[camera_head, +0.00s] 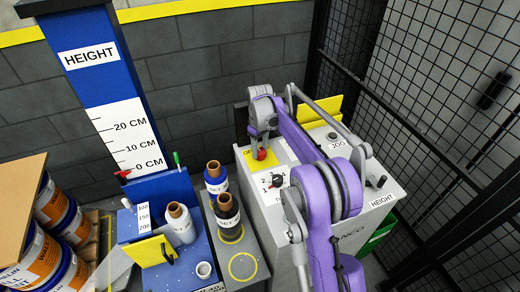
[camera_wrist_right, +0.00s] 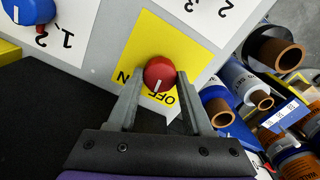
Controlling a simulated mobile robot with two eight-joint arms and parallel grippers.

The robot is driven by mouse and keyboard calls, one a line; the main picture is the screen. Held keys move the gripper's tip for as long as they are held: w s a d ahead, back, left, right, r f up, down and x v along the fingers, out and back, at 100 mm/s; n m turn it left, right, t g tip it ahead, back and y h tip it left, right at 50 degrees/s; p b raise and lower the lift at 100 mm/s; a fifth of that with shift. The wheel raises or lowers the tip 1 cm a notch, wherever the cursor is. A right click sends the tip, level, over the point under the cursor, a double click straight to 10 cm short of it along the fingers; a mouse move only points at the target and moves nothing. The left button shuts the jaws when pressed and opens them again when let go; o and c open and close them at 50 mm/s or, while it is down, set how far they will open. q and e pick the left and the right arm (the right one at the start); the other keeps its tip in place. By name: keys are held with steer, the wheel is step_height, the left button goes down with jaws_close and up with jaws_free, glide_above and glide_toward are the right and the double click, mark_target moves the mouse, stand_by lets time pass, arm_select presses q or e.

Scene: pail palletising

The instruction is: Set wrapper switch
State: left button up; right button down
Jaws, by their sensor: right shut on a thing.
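The knob's white mark points down in that picture, toward the OFF lettering (camera_wrist_right: 163,100). The ON lettering, partly covered, is left of the knob. My left gripper is not in view.
A blue knob (camera_wrist_right: 34,10) with numbers is beside the switch. The cabinet also carries JOG and HEIGHT labels. Film rolls (camera_head: 181,223) stand left of the cabinet, near a blue height gauge (camera_head: 100,85). Stacked pails (camera_head: 55,240) are far left; a black mesh fence (camera_head: 440,100) is right.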

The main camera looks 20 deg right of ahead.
mark_target(260, 151)
steer(key=m, duration=0.5)
steer(key=shift+m, duration=0.3)
steer(key=m, duration=0.5)
steer(key=shift+m, duration=0.3)
steer(key=shift+c, duration=1.5)
jaws_free()
step_height(260, 151, up, 11)
